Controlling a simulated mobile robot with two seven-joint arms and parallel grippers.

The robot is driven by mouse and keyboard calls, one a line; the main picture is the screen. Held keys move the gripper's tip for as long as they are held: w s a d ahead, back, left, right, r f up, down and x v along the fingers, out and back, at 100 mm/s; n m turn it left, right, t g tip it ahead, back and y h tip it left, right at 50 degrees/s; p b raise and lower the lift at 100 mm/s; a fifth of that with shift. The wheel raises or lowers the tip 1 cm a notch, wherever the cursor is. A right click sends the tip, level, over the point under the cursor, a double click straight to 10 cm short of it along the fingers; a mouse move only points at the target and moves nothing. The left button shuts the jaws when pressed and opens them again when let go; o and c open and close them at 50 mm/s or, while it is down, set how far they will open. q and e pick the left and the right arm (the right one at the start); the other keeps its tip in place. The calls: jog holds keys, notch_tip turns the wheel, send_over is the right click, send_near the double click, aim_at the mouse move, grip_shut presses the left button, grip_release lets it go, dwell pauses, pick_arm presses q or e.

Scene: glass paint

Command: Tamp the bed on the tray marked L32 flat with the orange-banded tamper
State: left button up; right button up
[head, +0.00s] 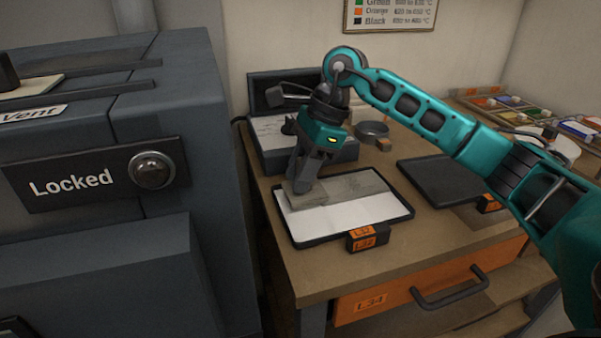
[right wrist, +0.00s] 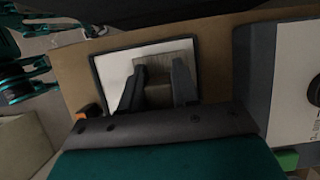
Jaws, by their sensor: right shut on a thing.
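A dark-rimmed tray (head: 385,228) lies on the bench with an orange label (head: 362,238) at its front that seems to read L32. Its bed (head: 345,216) is white along the front, with a greyer strip (head: 355,186) at the back. The tray also shows in the right wrist view (right wrist: 97,75). My right gripper (head: 302,184) is over the tray's left part, shut on the tamper (head: 308,199), a greyish block low at the bed; I cannot tell if it touches. The tamper shows between the fingers in the wrist view (right wrist: 158,96). Its orange band is not visible. My left gripper is not in view.
A second dark tray (head: 440,180) lies to the right on the bench. A large grey kiln-like cabinet (head: 110,240) marked Locked is at the left. Paint trays (head: 505,105) are far right.

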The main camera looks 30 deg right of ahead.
aim_at(331, 195)
dwell(0.3)
jog(key=shift+d, duration=0.3)
jog(key=shift+s+d+b, duration=0.2)
jog(key=shift+s+d, duration=0.05)
jog(key=shift+d, duration=0.65)
jog(key=shift+s+d+b, duration=0.2)
jog(key=shift+d, duration=0.75)
jog(key=shift+s+d+b, duration=0.2)
jog(key=shift+s+d, duration=0.05)
jog(key=shift+d, duration=0.65)
jog(key=shift+f+b, duration=0.55)
jog(key=shift+f, duration=0.15)
jog(key=shift+f, duration=0.3)
jog(key=shift+r, duration=0.1)
jog(key=shift+r+p, duration=0.8)
jog(key=shift+r, duration=0.3)
jog(key=shift+f, duration=0.1)
